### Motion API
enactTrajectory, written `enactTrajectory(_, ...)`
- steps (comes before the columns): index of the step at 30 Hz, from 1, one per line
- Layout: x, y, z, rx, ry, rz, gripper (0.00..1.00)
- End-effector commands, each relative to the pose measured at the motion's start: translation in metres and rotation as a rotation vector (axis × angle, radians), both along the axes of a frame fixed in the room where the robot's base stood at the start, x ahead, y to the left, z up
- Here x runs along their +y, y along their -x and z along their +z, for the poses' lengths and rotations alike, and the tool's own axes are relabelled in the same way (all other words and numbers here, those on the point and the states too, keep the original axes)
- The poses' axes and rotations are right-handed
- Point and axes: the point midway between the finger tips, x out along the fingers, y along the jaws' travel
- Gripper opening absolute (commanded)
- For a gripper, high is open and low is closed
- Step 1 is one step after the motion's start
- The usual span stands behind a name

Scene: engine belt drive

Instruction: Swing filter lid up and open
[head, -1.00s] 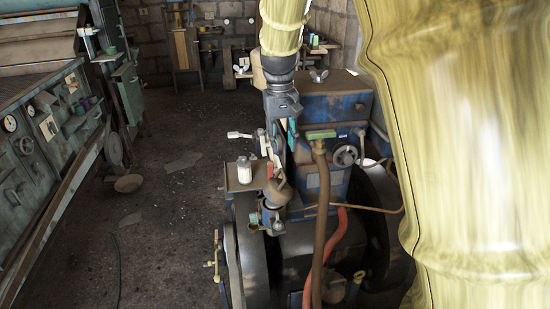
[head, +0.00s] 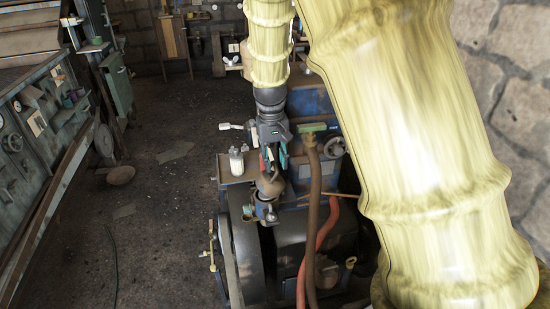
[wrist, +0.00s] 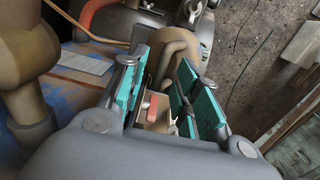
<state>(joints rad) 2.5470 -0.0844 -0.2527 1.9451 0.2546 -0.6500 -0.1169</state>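A brown rounded cap (head: 269,186), which looks like the filter lid, sits over a small blue and grey housing (head: 264,211) on the engine's near side. I cannot tell whether it is fully shut. My gripper (head: 271,158) is just above and behind it in the head view. In the wrist view my gripper (wrist: 160,95) has its teal-padded fingers apart. A red-orange piece (wrist: 152,105) shows between them, apparently untouched. A brown curved shape (wrist: 178,47) lies beyond the fingertips and may be the lid. The lid's hinge is not clear.
A white bottle (head: 236,162) stands on a small shelf left of my gripper. A brown hose (head: 312,190) and a red hose (head: 328,225) run close on the right. A black flywheel (head: 246,258) is below. Open floor (head: 160,225) lies to the left.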

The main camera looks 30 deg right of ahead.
Motion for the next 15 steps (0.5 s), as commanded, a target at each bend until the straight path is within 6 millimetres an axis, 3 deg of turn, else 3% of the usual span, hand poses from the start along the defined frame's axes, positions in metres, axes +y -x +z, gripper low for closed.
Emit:
enactTrajectory(11, -0.0001, 0.0002, -0.0040, 0.001, 0.000, 0.000, 0.30)
enactTrajectory(15, -0.0001, 0.0002, -0.0039, 0.001, 0.000, 0.000, 0.04)
